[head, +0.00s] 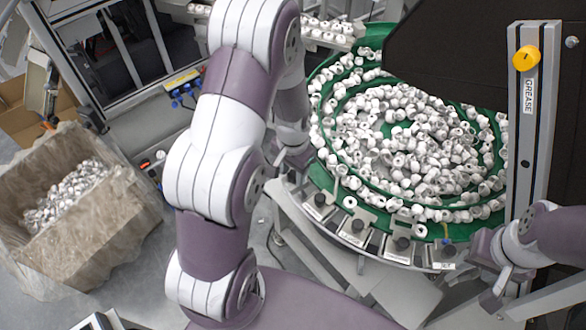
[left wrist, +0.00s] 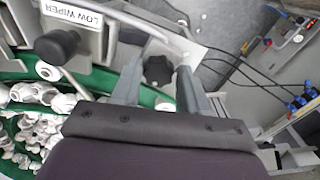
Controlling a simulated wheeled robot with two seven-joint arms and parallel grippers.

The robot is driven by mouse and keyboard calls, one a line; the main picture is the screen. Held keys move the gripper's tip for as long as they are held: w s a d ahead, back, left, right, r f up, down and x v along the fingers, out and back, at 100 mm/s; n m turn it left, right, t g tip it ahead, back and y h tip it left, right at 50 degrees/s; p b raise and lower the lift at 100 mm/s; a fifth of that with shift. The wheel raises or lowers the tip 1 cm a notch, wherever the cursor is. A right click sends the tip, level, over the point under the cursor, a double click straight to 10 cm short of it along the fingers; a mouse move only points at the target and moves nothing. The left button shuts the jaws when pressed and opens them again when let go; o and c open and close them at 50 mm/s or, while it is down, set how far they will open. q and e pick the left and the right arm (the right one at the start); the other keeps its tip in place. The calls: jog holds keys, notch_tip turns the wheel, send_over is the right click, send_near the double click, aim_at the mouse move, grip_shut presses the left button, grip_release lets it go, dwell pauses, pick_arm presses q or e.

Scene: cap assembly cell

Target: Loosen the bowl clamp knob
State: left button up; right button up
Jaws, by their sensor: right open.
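A black lobed knob (left wrist: 158,71), which I take to be the bowl clamp knob, shows in the left wrist view beside the bowl's rim. My left gripper (left wrist: 162,68) has its two grey fingers apart, one on each side of the knob; I see no clear contact. In the head view the left gripper (head: 279,160) is at the bowl's left edge, partly covered by my arm, and the knob is hidden there. The green feeder bowl (head: 334,172) is full of white caps. My right gripper (head: 493,290) is open and empty at the lower right.
A black knob (left wrist: 57,46) with a LOW WIPER label is close to the left finger. Several clamp blocks line the bowl's front edge. A box of caps (head: 100,225) is at left.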

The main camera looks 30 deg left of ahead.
pick_arm(q)
jog(key=shift+d, duration=0.1)
jog(key=c, duration=0.5)
jog(key=shift+c, duration=0.3)
jog(key=n, duration=1.6)
jog(key=shift+w+r, duration=0.1)
jog(key=n, duration=0.5)
jog(key=shift+p, duration=0.3)
jog(key=shift+n, duration=0.4)
